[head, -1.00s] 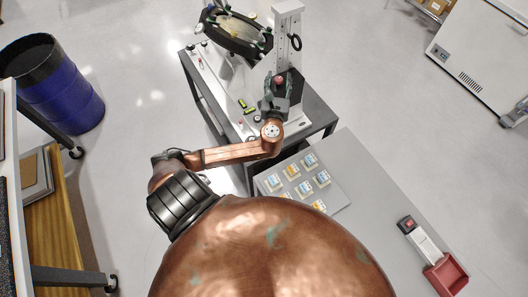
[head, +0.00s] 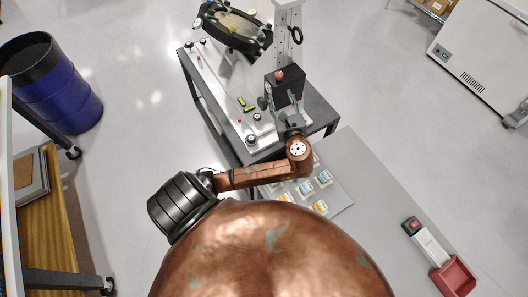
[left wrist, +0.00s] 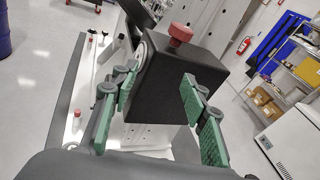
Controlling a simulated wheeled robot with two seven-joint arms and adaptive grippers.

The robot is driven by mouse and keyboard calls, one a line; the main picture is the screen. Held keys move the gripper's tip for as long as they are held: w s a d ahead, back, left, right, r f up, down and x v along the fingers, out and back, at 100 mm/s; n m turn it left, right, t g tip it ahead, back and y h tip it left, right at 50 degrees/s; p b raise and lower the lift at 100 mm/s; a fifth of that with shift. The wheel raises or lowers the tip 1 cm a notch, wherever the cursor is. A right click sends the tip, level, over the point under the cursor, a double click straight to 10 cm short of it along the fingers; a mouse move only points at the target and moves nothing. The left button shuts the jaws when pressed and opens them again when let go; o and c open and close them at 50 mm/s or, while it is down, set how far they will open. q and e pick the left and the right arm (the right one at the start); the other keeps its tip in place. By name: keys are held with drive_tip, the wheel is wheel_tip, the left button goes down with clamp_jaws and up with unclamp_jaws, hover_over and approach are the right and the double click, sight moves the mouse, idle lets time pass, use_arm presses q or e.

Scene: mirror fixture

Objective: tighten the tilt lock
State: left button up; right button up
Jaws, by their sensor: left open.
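A black box (head: 286,88) with a red knob (head: 279,75) on top sits on the white upright post of the fixture. A dark round knob (head: 262,102) is on the box's left side. I cannot tell which knob is the tilt lock. My left gripper (head: 288,104) is at the near side of the box, open and empty. In the left wrist view its green-padded fingers (left wrist: 165,108) are spread, with the black box (left wrist: 172,88) showing between and beyond them and the red knob (left wrist: 180,34) above. Contact with the box cannot be told. My right gripper is not in view.
A round dark-framed mirror (head: 236,27) is mounted at the back of the fixture bench (head: 322,112). A grey table (head: 385,210) in front bears a panel with several small coloured packs (head: 305,188) and a red bin (head: 453,277). A blue drum (head: 58,95) stands left on open floor.

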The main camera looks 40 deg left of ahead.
use_arm(q)
drive_tip(key=s+f+n+g+h, duration=0.2)
drive_tip(key=s+f+n, duration=0.3)
drive_tip(key=f, duration=0.7)
drive_tip(key=s+d+f+n+g+h+b, duration=0.1)
drive_tip(key=s+f+n+h, duration=0.4)
drive_tip(key=f, duration=0.7)
drive_tip(key=shift+f+n+g, duration=0.4)
drive_tip(key=shift+n+g, duration=0.1)
drive_tip(key=shift+g, duration=0.1)
drive_tip(key=shift+d, duration=0.1)
